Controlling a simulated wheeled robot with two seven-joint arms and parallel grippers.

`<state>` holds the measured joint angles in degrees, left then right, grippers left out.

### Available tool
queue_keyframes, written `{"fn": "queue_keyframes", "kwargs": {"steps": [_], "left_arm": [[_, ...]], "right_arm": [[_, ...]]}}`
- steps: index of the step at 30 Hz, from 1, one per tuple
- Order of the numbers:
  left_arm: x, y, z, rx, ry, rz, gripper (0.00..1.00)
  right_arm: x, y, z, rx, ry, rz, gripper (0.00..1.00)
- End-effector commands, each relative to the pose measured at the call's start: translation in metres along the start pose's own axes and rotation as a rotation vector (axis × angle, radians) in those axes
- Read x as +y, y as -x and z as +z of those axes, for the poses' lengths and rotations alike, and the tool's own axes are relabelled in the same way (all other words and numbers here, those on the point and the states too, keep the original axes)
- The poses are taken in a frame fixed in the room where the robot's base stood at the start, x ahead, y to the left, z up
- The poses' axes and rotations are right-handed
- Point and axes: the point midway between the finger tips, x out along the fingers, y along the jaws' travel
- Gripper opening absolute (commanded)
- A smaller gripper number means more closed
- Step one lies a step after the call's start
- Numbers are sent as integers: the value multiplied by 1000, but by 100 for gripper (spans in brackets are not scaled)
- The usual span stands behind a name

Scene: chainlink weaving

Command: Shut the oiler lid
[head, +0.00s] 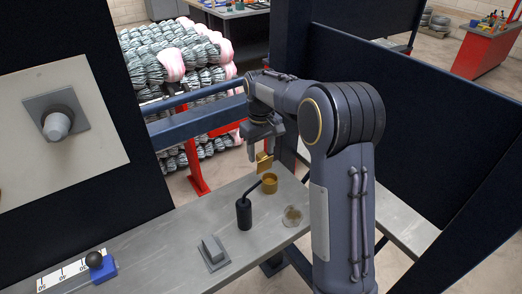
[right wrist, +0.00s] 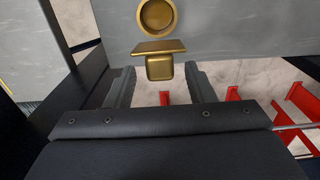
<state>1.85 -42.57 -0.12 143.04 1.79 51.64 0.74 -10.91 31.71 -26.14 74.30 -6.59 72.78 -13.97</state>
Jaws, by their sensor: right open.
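The oiler is a small brass cup (head: 270,185) on the grey bench, near its far edge. Its brass lid (head: 264,163) stands raised above the cup, so the lid is open. In the right wrist view the round cup mouth (right wrist: 157,17) shows at the top, with the lid (right wrist: 158,47) below it. My right gripper (head: 262,146) is just above the lid, pointing down. In the wrist view its two fingers (right wrist: 160,75) are apart, with the lid's lower part showing between their tips. I see no contact with it. My left gripper is out of view.
A black oil can (head: 244,213) stands close to the cup, its spout reaching toward it. A clear round dish (head: 293,216) and a grey block on a plate (head: 214,252) are on the bench. A blue slider with a black knob (head: 96,260) sits on a scale at left.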

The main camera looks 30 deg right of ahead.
Motion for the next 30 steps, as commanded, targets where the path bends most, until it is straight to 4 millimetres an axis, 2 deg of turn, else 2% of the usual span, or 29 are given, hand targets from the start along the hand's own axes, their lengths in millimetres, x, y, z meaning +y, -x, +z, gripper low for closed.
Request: {"fn": "queue_keyframes", "kwargs": {"steps": [3, 10, 21, 30], "left_arm": [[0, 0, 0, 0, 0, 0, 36], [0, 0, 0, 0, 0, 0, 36], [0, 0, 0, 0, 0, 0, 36], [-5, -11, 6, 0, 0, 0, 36]], "right_arm": [[0, -6, 0, -1, 0, 0, 49], [0, -7, 0, 0, 0, 0, 49], [0, -6, 0, 1, 0, 0, 4], [0, -9, 4, 47, 1, -1, 4]]}}
